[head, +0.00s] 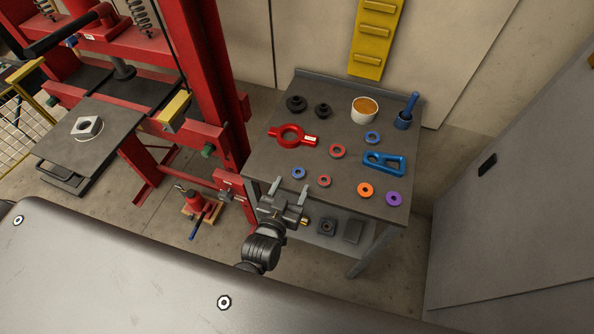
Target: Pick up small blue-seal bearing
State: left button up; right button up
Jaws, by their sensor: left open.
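The small blue-seal bearing (299,173) lies flat on the grey workbench (264,166) near its front left part. A larger blue-seal bearing (372,138) lies farther back on the same bench. My left gripper (290,187) is at the bench's front edge, its two fingers apart and pointing toward the small blue-seal bearing. Nothing is between the fingers. The bearing appears just beyond the fingertips; the exact height gap is hard to tell. My right gripper is not in view.
A small red-seal bearing (324,181) lies just right of the blue one, with a larger red-seal bearing (337,151) behind. A red two-handled tool (291,136), blue bracket (384,162), orange ring (365,190) and purple ring (393,198) share the bench. A red press (215,90) stands left.

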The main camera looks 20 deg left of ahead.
aim_at(297, 175)
pick_arm(q)
jog(key=shift+w, duration=0.3)
jog(key=w, duration=0.1)
jog(key=w+p, duration=0.2)
jog(key=shift+w+d+f, duration=0.1)
jog(key=shift+w+f, duration=0.4)
jog(key=shift+w, duration=0.3)
jog(key=shift+s, duration=0.1)
jog(key=c, duration=1.1)
jog(key=shift+r, duration=0.1)
